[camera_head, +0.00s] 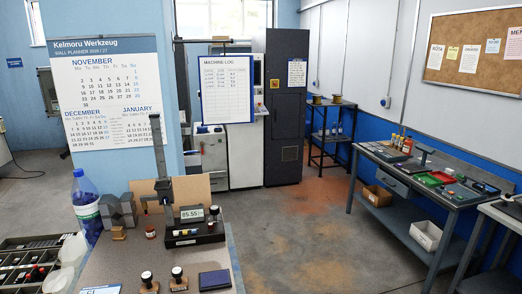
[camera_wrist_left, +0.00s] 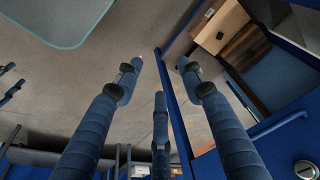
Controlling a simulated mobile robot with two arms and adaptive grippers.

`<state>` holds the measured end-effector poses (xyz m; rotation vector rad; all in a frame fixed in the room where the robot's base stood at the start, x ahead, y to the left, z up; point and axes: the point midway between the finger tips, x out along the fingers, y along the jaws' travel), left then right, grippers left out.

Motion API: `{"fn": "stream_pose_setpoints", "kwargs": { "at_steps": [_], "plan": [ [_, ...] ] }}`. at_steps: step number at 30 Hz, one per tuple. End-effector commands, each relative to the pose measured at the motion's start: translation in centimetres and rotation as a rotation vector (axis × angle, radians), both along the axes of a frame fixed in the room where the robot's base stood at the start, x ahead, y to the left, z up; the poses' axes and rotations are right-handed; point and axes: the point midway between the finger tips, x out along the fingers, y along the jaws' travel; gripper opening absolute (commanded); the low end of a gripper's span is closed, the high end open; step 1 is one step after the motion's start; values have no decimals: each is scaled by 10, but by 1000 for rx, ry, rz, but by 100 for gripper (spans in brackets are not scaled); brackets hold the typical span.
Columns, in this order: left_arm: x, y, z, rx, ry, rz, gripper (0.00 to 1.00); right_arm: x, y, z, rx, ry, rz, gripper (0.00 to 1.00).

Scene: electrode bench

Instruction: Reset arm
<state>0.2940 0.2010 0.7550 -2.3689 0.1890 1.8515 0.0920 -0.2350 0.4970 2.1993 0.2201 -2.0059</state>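My left gripper (camera_wrist_left: 159,66) shows in the left wrist view, with two dark blue fingers reaching up from the bottom edge. Their tips stand well apart with nothing between them. A third dark finger-like part shows lower down in the middle. The floor and blue-edged furniture lie beyond the fingers; I cannot tell their exact distance. Neither gripper shows in the head view, and my right gripper is in no view.
In the head view, a near bench (camera_head: 130,262) carries a height gauge (camera_head: 163,180), stamps and a blue-capped bottle (camera_head: 86,205). A workbench (camera_head: 400,178) with tools stands at right. A dark cabinet (camera_head: 285,105) stands at the back. Open floor (camera_head: 300,225) lies between the benches.

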Motion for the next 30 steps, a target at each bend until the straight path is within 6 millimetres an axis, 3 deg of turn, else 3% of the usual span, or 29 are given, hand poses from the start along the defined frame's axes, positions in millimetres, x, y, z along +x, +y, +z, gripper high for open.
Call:
{"fn": "stream_pose_setpoints", "kwargs": {
  "at_steps": [1,6,12,15,18,22,30],
  "plan": [
    [-8,1,-43,2,21,-2,39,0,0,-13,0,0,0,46],
    [-41,5,-153,7,60,-10,39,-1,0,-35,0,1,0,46],
    [-106,15,-261,13,105,-20,39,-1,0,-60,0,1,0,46],
    [-141,22,-299,16,124,-24,39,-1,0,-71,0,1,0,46],
    [-171,27,-323,18,139,-29,39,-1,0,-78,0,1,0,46],
    [-195,32,-338,20,148,-32,39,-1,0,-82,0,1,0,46],
    [-202,34,-342,20,150,-33,39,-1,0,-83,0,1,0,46]
  ]
}}
